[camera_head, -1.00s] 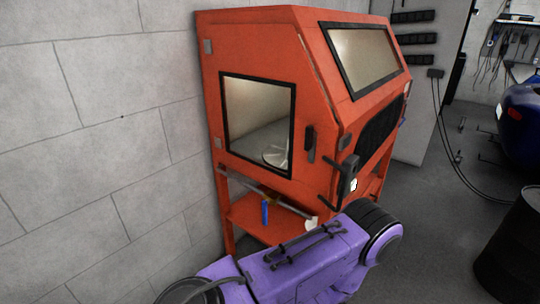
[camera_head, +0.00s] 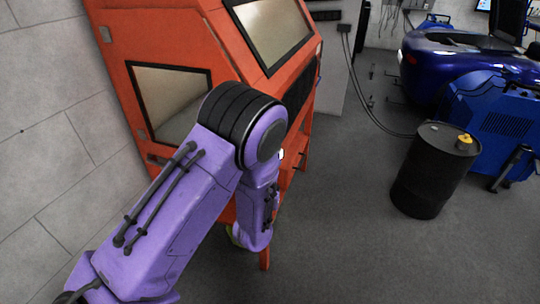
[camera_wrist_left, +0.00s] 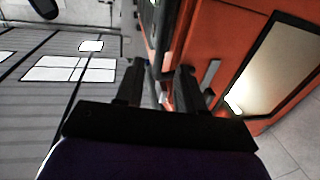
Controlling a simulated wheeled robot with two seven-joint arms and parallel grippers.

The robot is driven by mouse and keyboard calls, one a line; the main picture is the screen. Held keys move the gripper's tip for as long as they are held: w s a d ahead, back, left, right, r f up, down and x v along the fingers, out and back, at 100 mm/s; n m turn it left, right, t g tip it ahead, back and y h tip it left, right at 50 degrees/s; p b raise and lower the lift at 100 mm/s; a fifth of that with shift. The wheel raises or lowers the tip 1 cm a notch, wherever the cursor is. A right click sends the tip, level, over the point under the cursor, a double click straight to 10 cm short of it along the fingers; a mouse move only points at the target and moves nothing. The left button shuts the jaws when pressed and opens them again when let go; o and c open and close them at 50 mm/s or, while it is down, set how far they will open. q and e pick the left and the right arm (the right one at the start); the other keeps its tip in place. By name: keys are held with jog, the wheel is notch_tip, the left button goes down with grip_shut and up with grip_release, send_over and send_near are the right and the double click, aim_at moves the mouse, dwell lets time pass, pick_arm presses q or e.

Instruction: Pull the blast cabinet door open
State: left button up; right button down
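The orange blast cabinet (camera_head: 225,55) stands against the wall in the head view. Its side door has a dark-framed window (camera_head: 165,95) and looks flush with the cabinet, though my purple left arm covers its front part. The door handle is hidden in the head view. The wrist view shows the orange side and window (camera_wrist_left: 275,65) at right. My left gripper (camera_wrist_left: 158,85) is open, its two dark fingers apart, beside the cabinet's front edge. A grey bar (camera_wrist_left: 210,75) on the orange surface lies close beside the right finger. My right gripper is not in view.
A black drum (camera_head: 430,170) stands on the floor at right. A blue machine (camera_head: 490,120) and a blue car (camera_head: 450,60) are behind it. A cable runs along the floor near the back. The floor between cabinet and drum is clear. A block wall (camera_head: 50,150) is at left.

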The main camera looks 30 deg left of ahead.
pick_arm(q)
jog(key=p+x, duration=0.1)
jog(key=x, duration=0.6)
jog(key=shift+w, duration=0.25)
jog(key=shift+a+f, duration=0.1)
grip_shut()
